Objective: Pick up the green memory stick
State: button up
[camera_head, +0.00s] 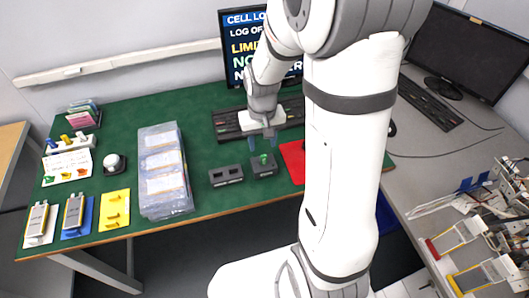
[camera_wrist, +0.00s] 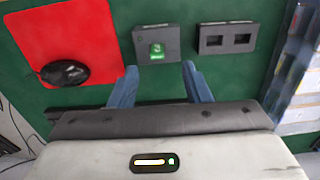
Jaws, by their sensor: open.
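The green memory stick (camera_wrist: 157,50) stands in a small dark grey block (camera_wrist: 172,33) in the wrist view, a light mark on its top face. In the head view the green stick (camera_head: 263,158) shows as a small green spot on the block (camera_head: 264,170) on the green table. My gripper (camera_wrist: 160,78) is open, its two blue fingers apart and nothing between them. The fingertips sit just short of the block in the wrist view, with the stick roughly midway between them. In the head view my gripper (camera_head: 264,148) is above and slightly behind the block.
A red mat (camera_wrist: 95,35) with a black mouse (camera_wrist: 66,73) lies on the other side. A keyboard (camera_head: 230,124) lies behind my gripper. A clear-covered case (camera_head: 163,132) stands further left.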

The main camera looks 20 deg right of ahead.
aim_at(264, 155)
jog(key=shift+w+d+f+p, duration=0.15)
jog(key=shift+f+p, duration=0.1)
jog(key=shift+f, duration=1.7)
jog(key=shift+w+d+f+p, duration=0.1)
jog(key=shift+f+p, duration=0.1)
jog(key=shift+f, duration=1.7)
jog(key=shift+c, duration=0.4)
grip_shut()
